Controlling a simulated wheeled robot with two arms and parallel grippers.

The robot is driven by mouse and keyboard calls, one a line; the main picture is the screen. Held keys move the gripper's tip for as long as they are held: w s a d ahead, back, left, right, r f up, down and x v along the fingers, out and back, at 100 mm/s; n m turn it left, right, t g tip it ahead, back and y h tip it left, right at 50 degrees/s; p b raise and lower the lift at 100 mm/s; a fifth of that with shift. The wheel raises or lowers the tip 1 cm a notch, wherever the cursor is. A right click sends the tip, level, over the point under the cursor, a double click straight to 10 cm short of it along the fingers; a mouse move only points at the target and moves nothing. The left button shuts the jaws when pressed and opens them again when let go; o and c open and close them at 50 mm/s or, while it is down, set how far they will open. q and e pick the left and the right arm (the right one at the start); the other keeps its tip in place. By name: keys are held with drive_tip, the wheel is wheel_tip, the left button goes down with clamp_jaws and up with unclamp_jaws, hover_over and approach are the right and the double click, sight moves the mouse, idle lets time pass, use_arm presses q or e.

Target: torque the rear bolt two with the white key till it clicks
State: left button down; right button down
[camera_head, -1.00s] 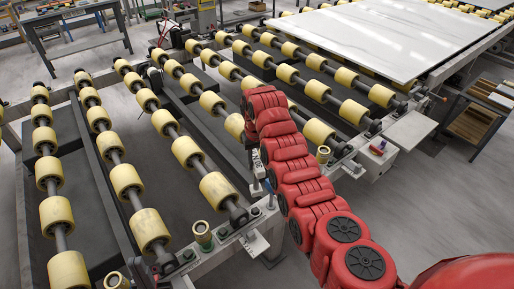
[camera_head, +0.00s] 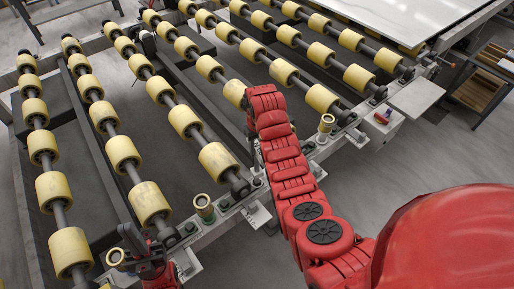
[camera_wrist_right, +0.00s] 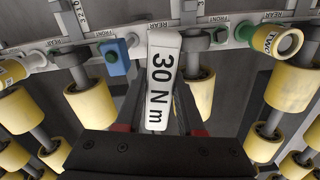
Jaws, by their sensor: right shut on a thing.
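The white key (camera_wrist_right: 163,80), marked "30 N m", stands in my right gripper (camera_wrist_right: 160,125), which is shut on it in the right wrist view. The key's far end is at the pale rail (camera_wrist_right: 143,27); I cannot tell whether it touches a bolt there. A yellow cup marked TWO (camera_wrist_right: 270,42) is at upper right. In the head view my right arm hides its gripper. My left gripper (camera_head: 146,252) is at lower left near the rail; its opening is unclear.
Yellow rollers (camera_head: 150,203) on dark shafts fill the left and middle. A white slab (camera_head: 400,18) lies at the back right. A box with a red button (camera_head: 381,117) is right of my right arm.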

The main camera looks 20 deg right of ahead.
sight(257, 161)
drive_tip(key=shift+f+b, duration=0.5)
drive_tip(key=shift+f, duration=0.2)
drive_tip(key=shift+f+b, duration=1.15)
drive_tip(key=shift+f, duration=0.7)
drive_tip(key=shift+b, duration=0.35)
drive_tip(key=shift+f+b, duration=0.5)
drive_tip(key=shift+f, duration=0.25)
